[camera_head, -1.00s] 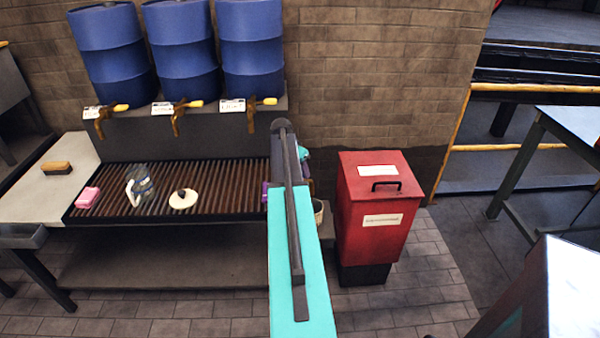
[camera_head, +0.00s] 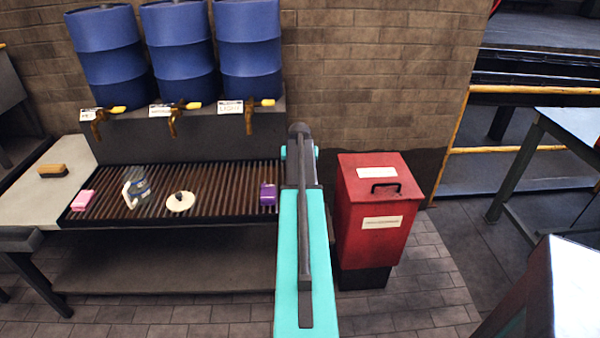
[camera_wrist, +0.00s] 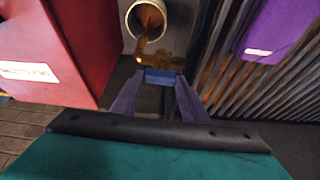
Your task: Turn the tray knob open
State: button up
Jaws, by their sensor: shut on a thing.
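The tray knob looks like a blue block (camera_wrist: 160,77) on a brass tap (camera_wrist: 155,59) in the wrist view. My gripper (camera_wrist: 160,86) shows there with its two greyish-purple fingers on either side of the blue knob, shut on it. The fingertip contact is small and dark in the picture. In the head view, my arm covers the gripper, knob and tap. The slatted tray (camera_head: 226,188) lies left of my arm in the head view, and its dark slats (camera_wrist: 228,70) show at the right in the wrist view.
A red bin (camera_head: 378,226) stands close right of my arm; it also shows in the wrist view (camera_wrist: 55,50). A pale round container (camera_wrist: 131,22) sits beyond the tap. A purple box (camera_head: 268,194), white lid (camera_head: 181,201) and pink block (camera_head: 82,200) lie on the tray.

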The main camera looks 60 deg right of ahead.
jog(key=shift+w+d+r+n, duration=0.1)
jog(key=shift+w+r+n, duration=0.05)
jog(key=shift+n, duration=0.35)
jog(key=o, duration=1)
jog(key=shift+o, duration=0.3)
jog(key=b+v, duration=0.2)
jog(key=v, duration=1.1)
jog(key=shift+s+r, duration=0.3)
